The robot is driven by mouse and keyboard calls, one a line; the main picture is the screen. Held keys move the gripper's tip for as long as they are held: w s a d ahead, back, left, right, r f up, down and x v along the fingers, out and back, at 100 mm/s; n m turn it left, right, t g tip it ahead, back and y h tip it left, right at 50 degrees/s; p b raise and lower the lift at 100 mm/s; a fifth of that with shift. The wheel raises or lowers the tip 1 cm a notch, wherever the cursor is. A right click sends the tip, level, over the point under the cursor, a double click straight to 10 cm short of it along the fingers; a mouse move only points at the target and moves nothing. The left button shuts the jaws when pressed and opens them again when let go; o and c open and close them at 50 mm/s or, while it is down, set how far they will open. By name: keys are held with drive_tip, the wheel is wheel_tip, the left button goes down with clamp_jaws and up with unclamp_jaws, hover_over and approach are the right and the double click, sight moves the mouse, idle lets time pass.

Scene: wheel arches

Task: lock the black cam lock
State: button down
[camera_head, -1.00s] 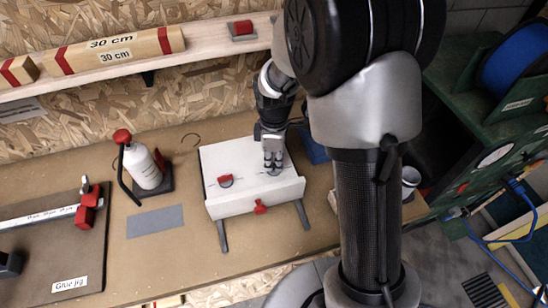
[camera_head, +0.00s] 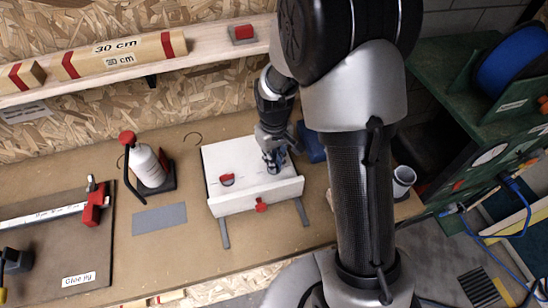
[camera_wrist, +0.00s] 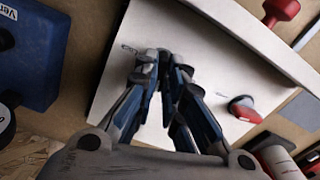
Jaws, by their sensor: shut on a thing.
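A white panel box (camera_head: 245,195) lies on the workbench, and it also fills the middle of the wrist view (camera_wrist: 205,75). My gripper (camera_head: 272,168) is down at the right part of its top, with its fingertips (camera_wrist: 166,60) close together. It is shut on the black cam lock, which the fingers hide almost entirely; its lever angle cannot be told. A red cam lock (camera_head: 227,179) sits to the left on the same top and shows at the right in the wrist view (camera_wrist: 244,108). A red knob (camera_head: 261,205) is on the front side.
A white bottle (camera_head: 150,166) on a dark stand is left of the box.

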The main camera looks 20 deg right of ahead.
drive_tip(key=m+p, duration=0.1)
drive_tip(key=m, duration=0.4)
drive_tip(key=shift+m, duration=0.3)
drive_tip(key=m, duration=0.4)
drive_tip(key=shift+p, duration=0.35)
drive_tip(key=m, duration=0.5)
drive_tip(key=m+p, duration=0.1)
drive_tip(key=m, duration=0.3)
drive_tip(key=shift+m, duration=0.4)
drive_tip(key=c, duration=1.7)
unclamp_jaws()
drive_tip(key=shift+r, duration=0.15)
